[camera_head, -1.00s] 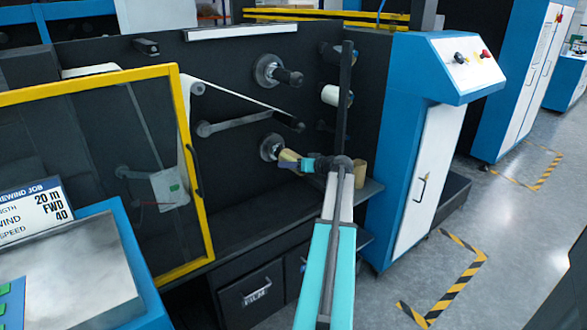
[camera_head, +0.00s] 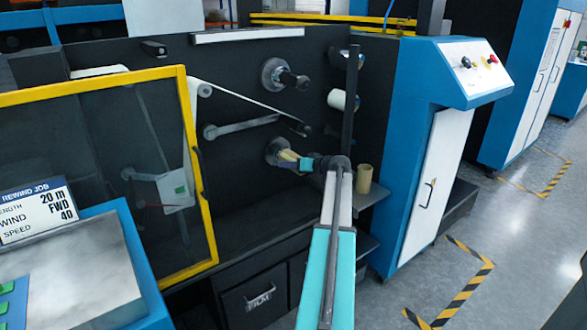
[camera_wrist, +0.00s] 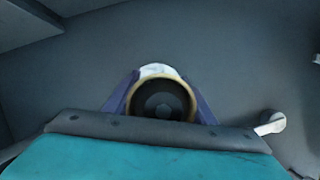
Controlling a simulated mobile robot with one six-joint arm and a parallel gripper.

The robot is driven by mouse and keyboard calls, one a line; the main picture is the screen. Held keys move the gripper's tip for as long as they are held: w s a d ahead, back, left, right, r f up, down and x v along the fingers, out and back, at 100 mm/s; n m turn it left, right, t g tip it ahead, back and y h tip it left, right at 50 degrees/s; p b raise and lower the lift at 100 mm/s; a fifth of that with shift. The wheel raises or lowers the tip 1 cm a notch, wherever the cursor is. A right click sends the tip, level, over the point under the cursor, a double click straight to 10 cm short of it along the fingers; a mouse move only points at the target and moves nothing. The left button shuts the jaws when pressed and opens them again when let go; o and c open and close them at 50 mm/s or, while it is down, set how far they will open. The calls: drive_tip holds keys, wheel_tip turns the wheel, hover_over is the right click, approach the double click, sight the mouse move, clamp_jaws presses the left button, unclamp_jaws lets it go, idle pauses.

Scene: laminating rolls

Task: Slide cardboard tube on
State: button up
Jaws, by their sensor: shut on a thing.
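A tan cardboard tube (camera_head: 288,156) is held at the lower spindle (camera_head: 273,148) on the dark machine panel. My gripper (camera_head: 300,161) is shut on the tube and reaches in from the right. In the wrist view the tube's tan rim (camera_wrist: 193,100) shows as a ring between the two fingers, with a dark round hub (camera_wrist: 158,103) inside it. The tube looks lined up with the spindle and overlaps it in the head view. How far it is over the spindle is hard to tell, as my gripper hides part of it.
An upper spindle (camera_head: 285,78) and a roller arm (camera_head: 240,127) with a white web are above. Another tan tube (camera_head: 364,178) stands on the ledge to the right. A white roll (camera_head: 342,100) is on the panel. A yellow-framed guard door (camera_head: 198,170) is at the left.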

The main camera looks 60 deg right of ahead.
drive_tip(key=shift+w+d, duration=0.15)
drive_tip(key=shift+w, duration=0.25)
drive_tip(key=shift+w, duration=0.1)
idle(0.3)
drive_tip(key=o, duration=1.1)
drive_tip(key=shift+o, duration=0.2)
drive_tip(key=v, duration=1.4)
